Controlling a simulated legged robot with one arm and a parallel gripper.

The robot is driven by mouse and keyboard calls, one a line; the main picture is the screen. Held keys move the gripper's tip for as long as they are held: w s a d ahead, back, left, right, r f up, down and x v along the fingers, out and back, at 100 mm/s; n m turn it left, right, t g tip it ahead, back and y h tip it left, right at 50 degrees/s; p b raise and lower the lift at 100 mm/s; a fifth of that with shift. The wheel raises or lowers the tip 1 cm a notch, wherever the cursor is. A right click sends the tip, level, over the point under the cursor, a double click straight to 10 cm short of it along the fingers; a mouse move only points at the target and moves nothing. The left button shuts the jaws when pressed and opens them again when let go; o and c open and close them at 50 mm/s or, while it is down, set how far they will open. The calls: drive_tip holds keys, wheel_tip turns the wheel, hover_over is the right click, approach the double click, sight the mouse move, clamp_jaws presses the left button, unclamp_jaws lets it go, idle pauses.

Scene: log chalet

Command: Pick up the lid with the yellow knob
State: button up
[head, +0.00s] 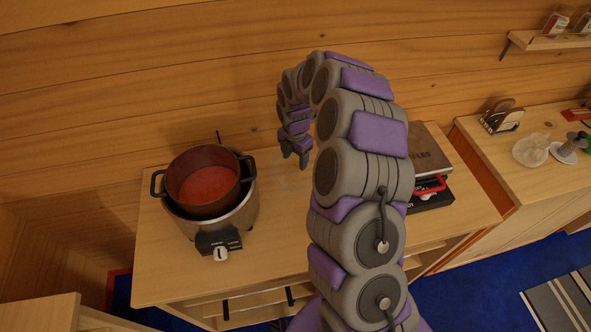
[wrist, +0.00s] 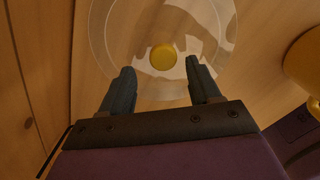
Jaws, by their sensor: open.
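The lid (wrist: 120,48) is a round, see-through disc lying on the wooden counter in the wrist view. Its yellow knob (wrist: 163,57) stands at its middle. From this view I cannot tell how high the fingers are above the lid. In the head view my gripper (head: 296,158) points down over the counter. The lid is only faintly visible there, beside and below the gripper.
A cooker with a dark red pot (head: 202,186) stands on the left of the counter (head: 262,262). The log wall (head: 130,70) is close behind. The counter's front middle is clear.

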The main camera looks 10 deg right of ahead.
drive_tip(key=shift+d+f, duration=0.3)
drive_tip(key=shift+f, duration=0.45)
drive_tip(key=shift+d+f, duration=0.25)
drive_tip(key=shift+d, duration=0.2)
drive_tip(key=shift+a, duration=0.65)
drive_tip(key=c, duration=0.7)
drive_tip(key=shift+d, duration=0.45)
clamp_jaws()
